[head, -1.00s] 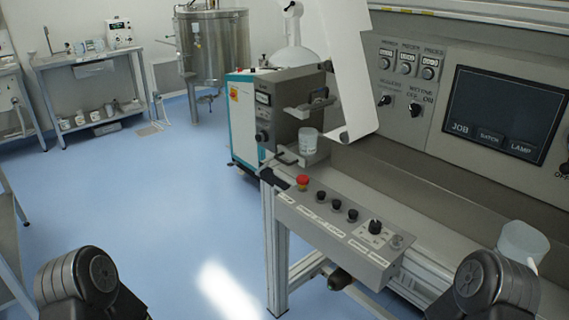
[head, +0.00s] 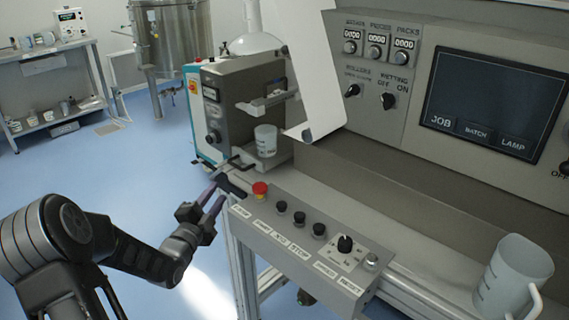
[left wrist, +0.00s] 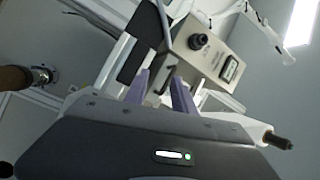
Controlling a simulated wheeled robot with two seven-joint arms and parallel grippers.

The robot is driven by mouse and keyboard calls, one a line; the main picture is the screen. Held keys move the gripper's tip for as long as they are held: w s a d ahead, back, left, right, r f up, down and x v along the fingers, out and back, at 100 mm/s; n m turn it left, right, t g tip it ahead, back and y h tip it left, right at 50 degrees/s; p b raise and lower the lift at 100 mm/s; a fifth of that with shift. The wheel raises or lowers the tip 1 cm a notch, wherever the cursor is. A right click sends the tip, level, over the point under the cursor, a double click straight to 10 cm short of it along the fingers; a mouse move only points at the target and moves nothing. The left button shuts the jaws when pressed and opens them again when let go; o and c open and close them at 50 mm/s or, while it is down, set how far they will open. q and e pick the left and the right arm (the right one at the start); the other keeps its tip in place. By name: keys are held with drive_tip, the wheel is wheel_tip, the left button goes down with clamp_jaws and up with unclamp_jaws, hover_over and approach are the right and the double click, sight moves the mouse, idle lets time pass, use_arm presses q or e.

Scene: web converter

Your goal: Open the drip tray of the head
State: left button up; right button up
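The grey head unit (head: 228,105) stands at the left end of the machine. A small clear cup (head: 265,140) stands on the ledge at its foot, which looks like the drip tray (head: 272,162). A thin dark handle (head: 226,164) sticks out at the ledge's left side. My left gripper (head: 221,192) has its purple fingers just below and in front of this handle. In the left wrist view its fingers (left wrist: 161,78) stand apart, with the head unit (left wrist: 205,50) beyond them. I cannot tell whether they touch the handle. My right gripper is not in view.
A control strip with a red emergency button (head: 260,190) and black knobs lies just right of my left gripper. A larger clear jug (head: 512,277) stands at the lower right. A white web (head: 312,75) hangs beside the head.

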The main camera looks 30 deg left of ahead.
use_arm(q)
drive_tip(key=m, duration=0.1)
drive_tip(key=d+r+m, duration=0.1)
drive_tip(key=r+m+t+h, duration=0.1)
drive_tip(key=m, duration=0.1)
drive_tip(key=shift+w+d+r, duration=0.25)
drive_tip(key=shift+w, duration=0.1)
drive_tip(key=w+r+p, duration=0.1)
drive_tip(key=w, duration=0.6)
drive_tip(key=shift+w+a+r+p, duration=0.2)
drive_tip(key=shift+w+a+p, duration=0.1)
drive_tip(key=shift+a, duration=0.1)
clamp_jaws()
